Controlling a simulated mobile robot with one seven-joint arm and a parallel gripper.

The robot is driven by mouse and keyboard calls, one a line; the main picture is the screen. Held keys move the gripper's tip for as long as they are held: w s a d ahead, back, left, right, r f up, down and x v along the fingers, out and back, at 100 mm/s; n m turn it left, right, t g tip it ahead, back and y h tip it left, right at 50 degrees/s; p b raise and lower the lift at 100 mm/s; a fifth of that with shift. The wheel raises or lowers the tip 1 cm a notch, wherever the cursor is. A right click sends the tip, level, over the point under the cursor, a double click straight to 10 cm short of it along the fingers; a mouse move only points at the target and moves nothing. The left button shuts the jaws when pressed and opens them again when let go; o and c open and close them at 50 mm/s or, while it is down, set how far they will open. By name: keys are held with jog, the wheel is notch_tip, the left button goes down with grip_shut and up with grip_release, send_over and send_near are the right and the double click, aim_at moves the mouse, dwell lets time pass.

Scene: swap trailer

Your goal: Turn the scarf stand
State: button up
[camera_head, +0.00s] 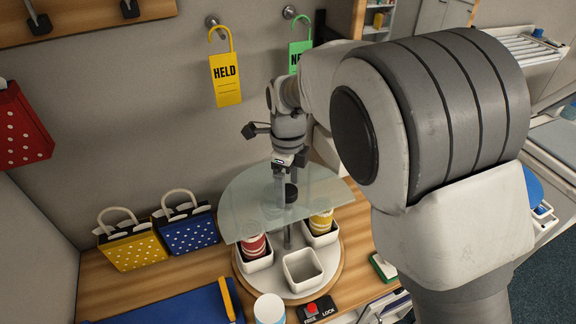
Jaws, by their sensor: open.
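The scarf stand (337,268) is a round white turntable on a wooden disc, with a clear glass top (248,199) on a central post. White square cups stand on it. One holds a red striped roll (254,246), one a yellow striped roll (321,222), and the front cup (302,270) looks empty. A black knob (291,193) sits at the middle of the glass. My gripper (291,177) is open and points down just above the knob. Whether its fingers flank the knob is too small to tell.
A black FREE/LOCK switch (318,309) with a red button is in front of the stand. A white cup (269,309) stands beside it. Yellow (133,251) and blue (189,235) dotted bags are on the left. A yellow HELD tag (226,80) and a green tag (298,52) hang behind.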

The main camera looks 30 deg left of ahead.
notch_tip(320, 180, up, 17)
jog(key=shift+b, duration=0.4)
jog(key=w+d+r+n+t+y, duration=0.1)
jog(key=d+r+n, duration=0.15)
jog(key=d, duration=0.85)
jog(key=w+d+r+n+t+y, duration=0.15)
jog(key=d+n, duration=0.25)
jog(key=d, duration=0.8)
jog(key=s+d+f+n+t, duration=0.1)
jog(key=s+d+f+n, duration=0.1)
jog(key=d, duration=0.4)
jog(key=s+d+f+n+t+h+b, duration=0.1)
jog(key=s+d+f+n, duration=0.1)
jog(key=s+d+n, duration=0.2)
jog(key=s+d+f+n+t+h+b, duration=0.1)
jog(key=s+d+f+n, duration=0.2)
jog(key=s+d, duration=0.3)
jog(key=d, duration=0.3)
jog(key=shift+s+d, duration=0.15)
jog(key=shift+d, duration=0.1)
